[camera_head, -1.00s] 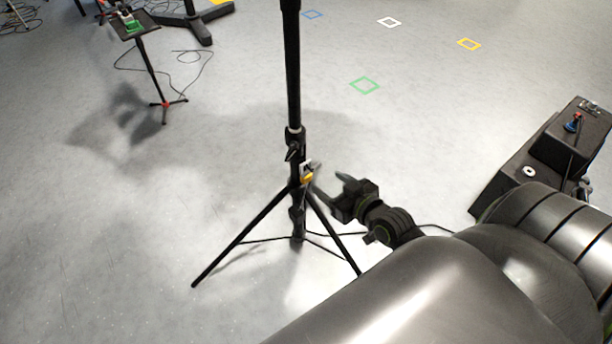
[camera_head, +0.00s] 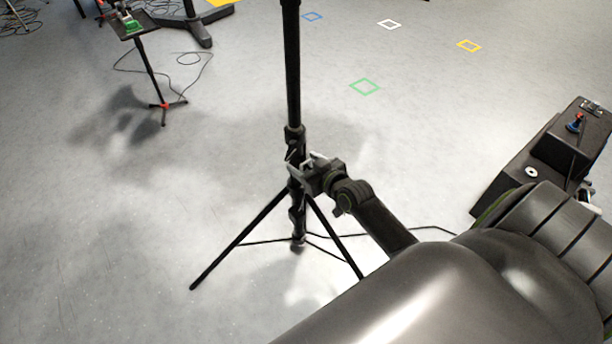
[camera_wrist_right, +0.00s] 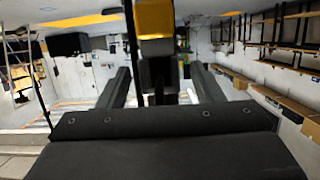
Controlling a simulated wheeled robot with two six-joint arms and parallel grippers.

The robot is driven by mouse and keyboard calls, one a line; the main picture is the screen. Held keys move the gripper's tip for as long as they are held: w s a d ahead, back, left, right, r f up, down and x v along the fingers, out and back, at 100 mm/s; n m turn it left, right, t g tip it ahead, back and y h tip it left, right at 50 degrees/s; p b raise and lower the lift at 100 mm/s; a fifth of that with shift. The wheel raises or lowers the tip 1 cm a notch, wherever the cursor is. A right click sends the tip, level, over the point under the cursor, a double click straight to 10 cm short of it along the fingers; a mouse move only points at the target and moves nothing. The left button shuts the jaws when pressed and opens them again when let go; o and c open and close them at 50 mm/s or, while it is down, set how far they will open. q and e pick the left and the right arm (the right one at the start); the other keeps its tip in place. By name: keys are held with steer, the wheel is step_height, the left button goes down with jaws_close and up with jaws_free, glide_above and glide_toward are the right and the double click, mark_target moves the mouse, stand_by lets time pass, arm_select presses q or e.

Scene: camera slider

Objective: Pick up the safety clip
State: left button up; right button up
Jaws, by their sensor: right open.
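A black tripod stand (camera_head: 293,75) rises in the middle of the head view. The safety clip, a yellow piece (camera_wrist_right: 155,18), shows at the top middle of the right wrist view, in front of a dark pole. In the head view my right gripper covers the place on the stand where the yellow piece was visible. My right gripper (camera_head: 304,165) is open at the stand's leg joint. Its two fingers (camera_wrist_right: 162,88) are apart in the wrist view, with the clip above the gap in the picture. I cannot tell whether they touch it. My left gripper is not in view.
A black box (camera_head: 545,150) with a blue and red knob stands at the right. A small stand (camera_head: 150,70) with a green item on top is at the upper left. Cables lie on the floor. Coloured floor squares, such as the green one (camera_head: 364,87), lie on open floor.

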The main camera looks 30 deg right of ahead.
steer(key=c, duration=1.1)
steer(key=shift+o, duration=0.2)
steer(key=shift+r, duration=0.2)
